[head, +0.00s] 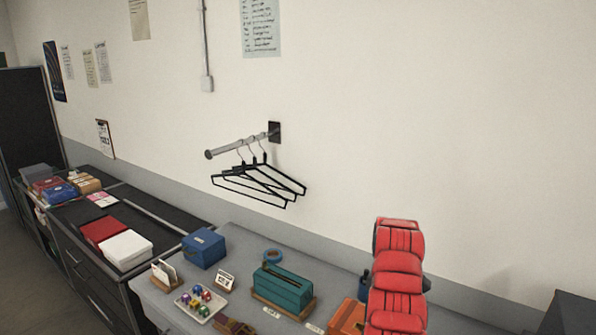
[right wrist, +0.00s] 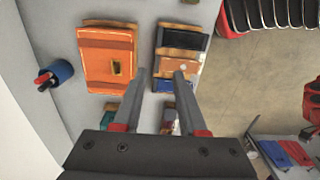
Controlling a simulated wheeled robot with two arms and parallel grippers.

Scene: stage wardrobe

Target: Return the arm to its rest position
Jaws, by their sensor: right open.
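My right arm (head: 398,275), padded in red, rises at the lower right of the head view; its gripper cannot be made out there. In the right wrist view my right gripper (right wrist: 160,74) has its two fingers apart, with nothing held between them. The fingers point over the grey counter, between an orange box (right wrist: 106,58) and a wooden tray with flat items (right wrist: 196,41). Whether the fingertips touch anything is hard to tell. My left arm and gripper do not show.
Several black hangers (head: 262,185) hang on a wall rail (head: 232,147). The counter holds a blue box (head: 203,248), a teal box (head: 283,287), a ball tray (head: 199,306) and the orange box (head: 346,318). A blue pen cup (right wrist: 62,70) stands near the wall.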

